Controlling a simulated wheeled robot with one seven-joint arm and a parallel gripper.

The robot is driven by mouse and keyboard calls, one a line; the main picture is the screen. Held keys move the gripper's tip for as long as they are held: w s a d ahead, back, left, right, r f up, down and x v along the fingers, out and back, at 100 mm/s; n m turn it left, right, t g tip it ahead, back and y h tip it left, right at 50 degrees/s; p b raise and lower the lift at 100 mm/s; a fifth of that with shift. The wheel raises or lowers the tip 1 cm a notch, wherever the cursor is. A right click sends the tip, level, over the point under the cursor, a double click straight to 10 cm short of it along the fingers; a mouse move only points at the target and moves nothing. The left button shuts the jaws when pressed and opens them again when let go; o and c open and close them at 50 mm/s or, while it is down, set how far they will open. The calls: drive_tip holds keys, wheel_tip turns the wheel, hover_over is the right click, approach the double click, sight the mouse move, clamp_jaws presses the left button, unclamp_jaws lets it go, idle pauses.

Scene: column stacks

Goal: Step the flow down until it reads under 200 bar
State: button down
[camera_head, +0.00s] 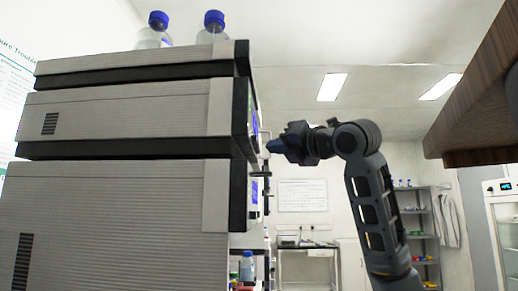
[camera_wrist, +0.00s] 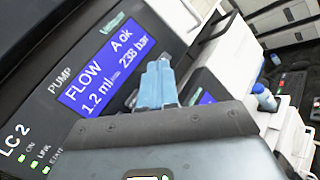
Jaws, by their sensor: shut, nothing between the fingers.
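The pump module (camera_head: 120,110) is part of a tall grey stack at the left of the head view; its front is seen almost edge-on there. In the wrist view its tilted black panel is marked PUMP and LC 2. The blue display (camera_wrist: 103,65) reads FLOW, 1.2 ml/min, A ok and what looks like 238 bar. My gripper (camera_head: 272,147) is shut and empty, its blue fingertips pointing at the stack's front. In the wrist view the fingertips (camera_wrist: 157,82) are just right of the display and hide part of the panel. I cannot tell whether they touch it.
Blue-capped bottles (camera_head: 214,24) stand on top of the stack. Another bottle (camera_head: 247,267) stands low beside it. A wooden shelf or tabletop edge (camera_head: 475,95) juts in at upper right. Open room lies behind my arm, with shelves (camera_head: 415,225) at the back.

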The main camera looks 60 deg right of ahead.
drive_tip(key=shift+s+d, duration=0.3)
drive_tip(key=shift+s, duration=0.45)
drive_tip(key=shift+s+d, duration=0.35)
drive_tip(key=shift+s, duration=0.45)
drive_tip(key=shift+s+d, duration=0.3)
drive_tip(key=shift+s, duration=0.45)
